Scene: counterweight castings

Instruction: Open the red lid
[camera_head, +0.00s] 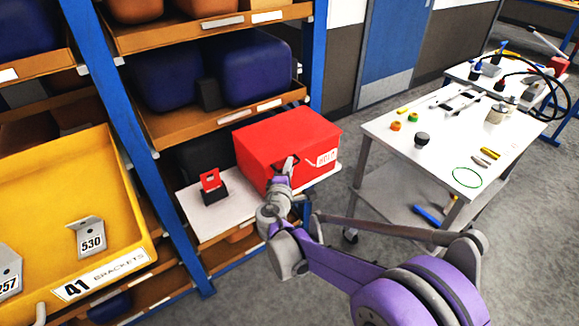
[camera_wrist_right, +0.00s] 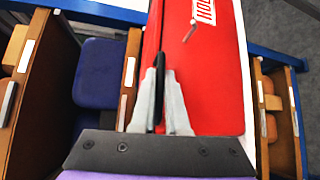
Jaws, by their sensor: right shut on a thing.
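The red box stands on a white shelf board in the head view, its red lid (camera_head: 288,130) forming the top. The lid looks flat and down. A white label (camera_head: 327,158) is on the box's front. My right gripper (camera_head: 286,170) is at the front face, below the lid's front edge. In the right wrist view the red box (camera_wrist_right: 210,85) fills the middle, and the gripper (camera_wrist_right: 160,85) is shut on a thin dark handle (camera_wrist_right: 159,88) between its fingers. Just how the handle joins the lid is hidden. My left gripper is not in view.
A small red and black object (camera_head: 212,187) stands on the white board (camera_head: 205,215) left of the box. Blue bins (camera_head: 250,68) fill the shelf above. A yellow bracket bin (camera_head: 125,190) is at left. A white cart (camera_head: 440,135) with small parts stands at right.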

